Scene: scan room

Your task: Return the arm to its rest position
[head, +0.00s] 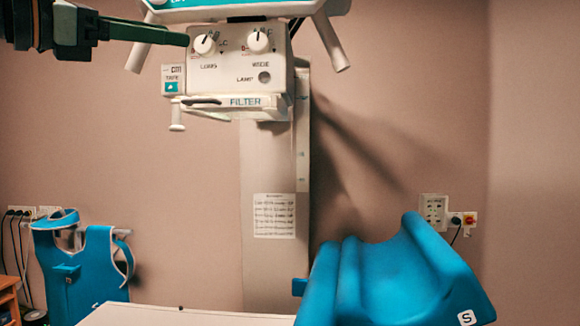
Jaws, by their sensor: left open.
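My left gripper (150,33) reaches in from the left at the top of the head view. It is dark green and black and is open, with nothing seen in it. One long finger shows clearly, pointing right, and its tip overlaps the left edge of the control box (228,76) in the picture. I cannot tell whether it touches the box. The other finger does not show clearly. My right gripper is not in view.
The control box, with two knobs, hangs before a pale column (268,160). A blue padded support (385,280) stands at lower right, near a white tabletop (170,316). A blue apron (92,275) hangs at lower left. The wall between is clear.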

